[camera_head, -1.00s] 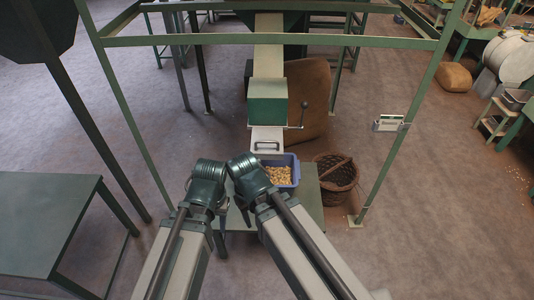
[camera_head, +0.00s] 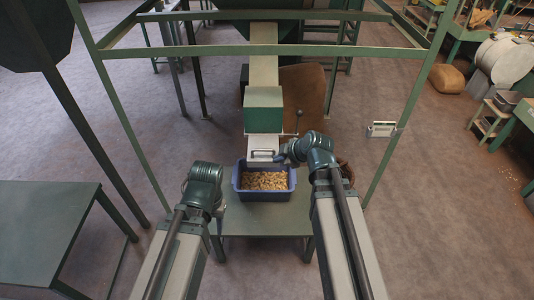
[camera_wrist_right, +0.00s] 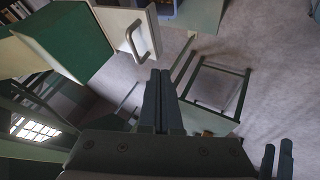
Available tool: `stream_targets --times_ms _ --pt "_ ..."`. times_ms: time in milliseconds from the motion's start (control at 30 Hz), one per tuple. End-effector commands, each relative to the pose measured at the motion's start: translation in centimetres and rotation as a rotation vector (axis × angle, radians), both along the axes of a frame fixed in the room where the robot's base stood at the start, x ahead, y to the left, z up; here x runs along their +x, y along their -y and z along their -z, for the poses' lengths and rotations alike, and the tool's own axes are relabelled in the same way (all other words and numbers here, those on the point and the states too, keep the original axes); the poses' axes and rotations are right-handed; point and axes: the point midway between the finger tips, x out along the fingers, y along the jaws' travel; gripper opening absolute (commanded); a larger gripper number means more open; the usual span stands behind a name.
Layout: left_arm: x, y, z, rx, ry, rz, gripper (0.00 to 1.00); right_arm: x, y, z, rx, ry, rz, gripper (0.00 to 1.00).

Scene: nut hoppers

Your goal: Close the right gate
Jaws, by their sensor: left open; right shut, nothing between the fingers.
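The right gate is a pale plate (camera_head: 262,142) with a metal handle (camera_head: 263,154), below the green box at the chute's end. In the right wrist view the handle (camera_wrist_right: 138,42) is a grey loop on the plate's face. My right gripper (camera_head: 283,157) is beside the handle, on its right. Its fingers (camera_wrist_right: 158,80) are shut and empty, apart from the handle in the right wrist view. My left gripper (camera_head: 221,208) is low, left of the bin, and open; its fingers are mostly hidden by its wrist in the head view.
A blue bin (camera_head: 236,186) of nuts stands on a green table (camera_head: 262,222) below the gate. A knobbed lever (camera_head: 299,115) is right of the green box (camera_head: 264,110). Green frame posts stand on both sides. A basket is mostly hidden behind my right arm.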

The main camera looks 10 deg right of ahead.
Motion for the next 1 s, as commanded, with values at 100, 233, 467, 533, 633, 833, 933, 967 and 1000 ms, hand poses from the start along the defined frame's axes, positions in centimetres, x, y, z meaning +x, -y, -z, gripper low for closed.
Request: stream_targets --times_ms 100,233,467,533,633,833,933,967,1000 --pt "0.0 0.0 0.3 0.000 0.000 0.000 0.45 0.1 -0.1 0.3 0.000 -0.001 0.000 0.00" --pt "0.0 0.0 1.0 0.000 0.000 0.000 0.45 0.6 -0.3 1.0 0.001 -0.002 0.000 0.00" --pt "0.0 0.0 3.3 0.000 0.000 -0.001 0.45 2.2 -1.1 3.4 -0.001 -0.004 -0.002 0.00" --pt "0.0 0.0 4.3 0.000 0.000 -0.001 0.45 2.9 -1.4 4.3 0.000 -0.004 -0.001 0.00" --pt "0.0 0.0 5.7 0.000 0.000 -0.001 0.45 3.9 -2.0 5.8 0.000 -0.004 -0.001 0.00" --pt "0.0 0.0 8.5 0.000 0.000 -0.001 0.45 6.0 -3.0 8.5 0.000 -0.003 0.000 0.00" --pt "0.0 0.0 7.1 0.000 0.000 -0.001 0.45 8.0 -2.5 7.2 0.001 -0.003 0.002 0.00" --pt "0.0 0.0 7.0 0.000 0.000 -0.001 0.45 8.4 -2.4 7.1 0.001 -0.004 0.002 0.00" --pt "0.0 0.0 7.0 0.000 0.000 -0.001 0.45 8.8 -2.3 7.0 0.002 -0.004 0.001 0.00"
